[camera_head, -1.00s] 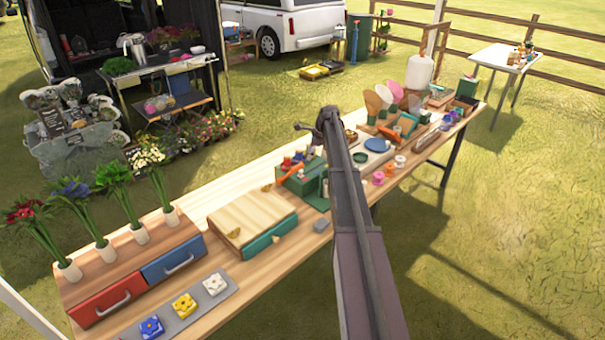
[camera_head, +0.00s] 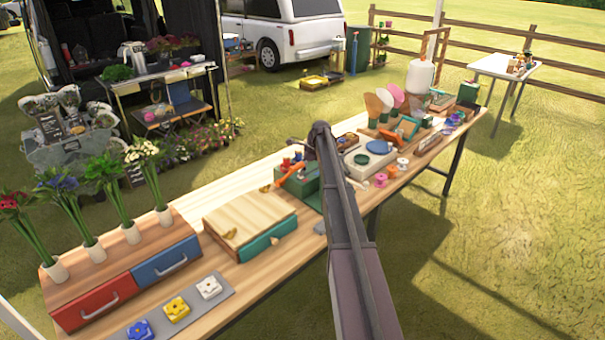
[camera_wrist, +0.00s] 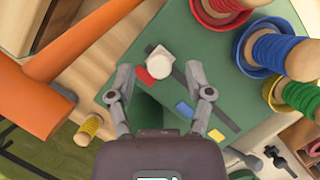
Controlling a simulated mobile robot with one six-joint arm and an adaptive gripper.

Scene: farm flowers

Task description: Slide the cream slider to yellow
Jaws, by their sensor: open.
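The green box (camera_head: 297,186) also shows in the head view; my arm hides the gripper there.
An orange handle (camera_wrist: 65,60) lies at the left. A wooden box with a teal drawer (camera_head: 268,243) sits left of the green box in the head view.

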